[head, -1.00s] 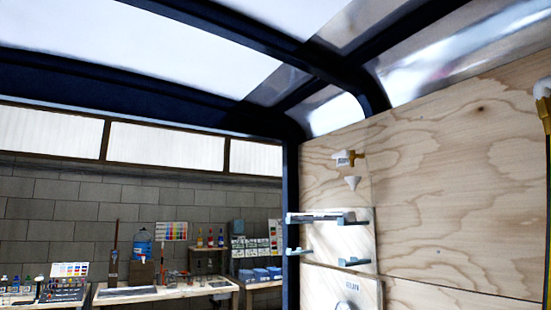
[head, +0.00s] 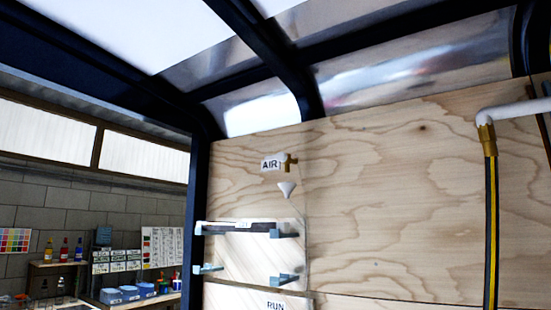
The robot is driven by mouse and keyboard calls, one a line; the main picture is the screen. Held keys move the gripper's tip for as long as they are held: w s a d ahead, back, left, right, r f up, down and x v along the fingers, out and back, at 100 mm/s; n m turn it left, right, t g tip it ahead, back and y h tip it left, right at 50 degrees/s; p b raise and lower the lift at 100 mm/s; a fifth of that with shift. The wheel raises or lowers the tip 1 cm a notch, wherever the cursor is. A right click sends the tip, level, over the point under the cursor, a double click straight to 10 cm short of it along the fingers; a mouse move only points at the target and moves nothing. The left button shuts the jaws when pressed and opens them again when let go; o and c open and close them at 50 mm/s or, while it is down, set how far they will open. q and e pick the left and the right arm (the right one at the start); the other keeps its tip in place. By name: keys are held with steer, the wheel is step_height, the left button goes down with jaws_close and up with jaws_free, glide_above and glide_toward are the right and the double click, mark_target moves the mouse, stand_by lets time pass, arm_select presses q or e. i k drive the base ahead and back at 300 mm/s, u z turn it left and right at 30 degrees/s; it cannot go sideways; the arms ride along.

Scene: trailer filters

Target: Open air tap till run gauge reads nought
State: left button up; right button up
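A small brass air tap (head: 289,162) sticks out of the plywood wall high up, with a white label reading AIR (head: 270,164) at its left. A white funnel (head: 287,189) sits just below the tap. A plate lettered RUN (head: 276,306) shows at the bottom edge of the head view; the gauge face is cut off below the frame, so its reading cannot be seen. Neither of my grippers is in view.
A pale board (head: 240,256) with blue-grey brackets (head: 285,280) is fixed under the funnel. A white pipe (head: 515,112) meets a brass fitting and a black-and-yellow hose (head: 491,230) at right. A workbench with blue bins (head: 145,290) stands outside at left.

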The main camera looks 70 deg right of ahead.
mark_target(281, 157)
steer(key=z, duration=0.75)
steer(key=i, duration=0.85)
steer(key=z, duration=0.85)
